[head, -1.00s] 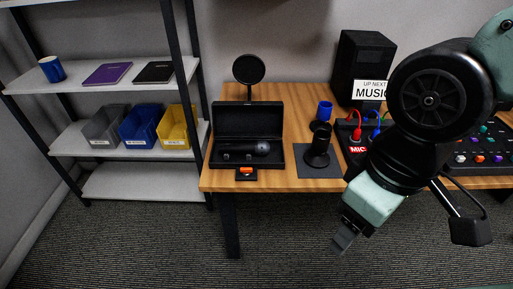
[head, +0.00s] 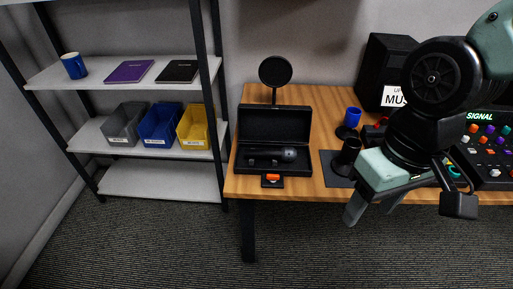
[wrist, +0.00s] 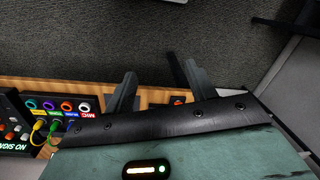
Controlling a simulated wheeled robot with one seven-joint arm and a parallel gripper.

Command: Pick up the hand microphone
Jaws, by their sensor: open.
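The hand microphone (head: 288,155) is dark with a grey rounded head. It lies in an open black case (head: 245,166) on the wooden table, its head to the right and the raised lid behind it. My gripper (head: 368,216) is open and empty, in front of the table's front edge and to the right of the case. In the wrist view, the two fingers (wrist: 153,76) are spread apart with carpet and the table edge beyond them. I cannot make out the microphone in the wrist view.
A small black box with an orange top (head: 273,177) sits before the case. A round black disc on a stand (head: 275,71) is behind it. A shelf (head: 160,182) stands left.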

